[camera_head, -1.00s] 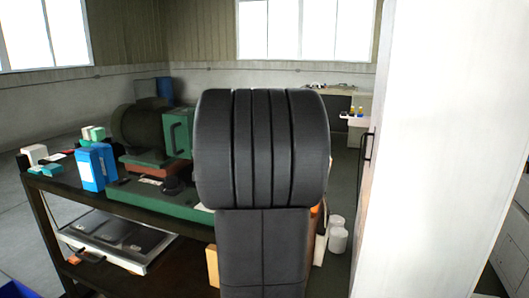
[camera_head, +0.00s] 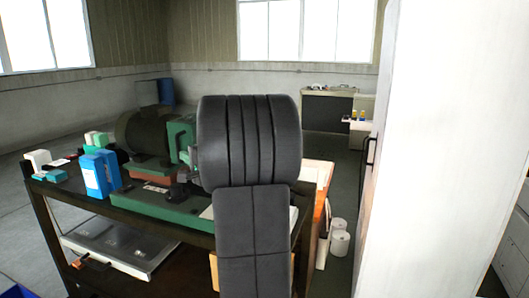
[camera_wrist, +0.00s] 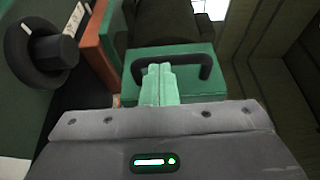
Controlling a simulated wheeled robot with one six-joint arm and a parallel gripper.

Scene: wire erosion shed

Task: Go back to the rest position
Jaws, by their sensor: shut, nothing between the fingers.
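My gripper (camera_wrist: 158,84) shows in the wrist view with its pale green fingers together and nothing between them. Beyond the fingertips is a green machine housing (camera_wrist: 190,62) with a black handle (camera_wrist: 205,62); I cannot tell the gap between them. The green machine (camera_head: 180,135) stands on the bench, just left of my arm.
The bench (camera_head: 125,202) also bears a blue box (camera_head: 97,175) and small white and green boxes. A tall white cabinet (camera_head: 440,130) stands close on the right. White canisters (camera_head: 339,240) stand on the floor between them. A counter (camera_head: 328,108) is at the back.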

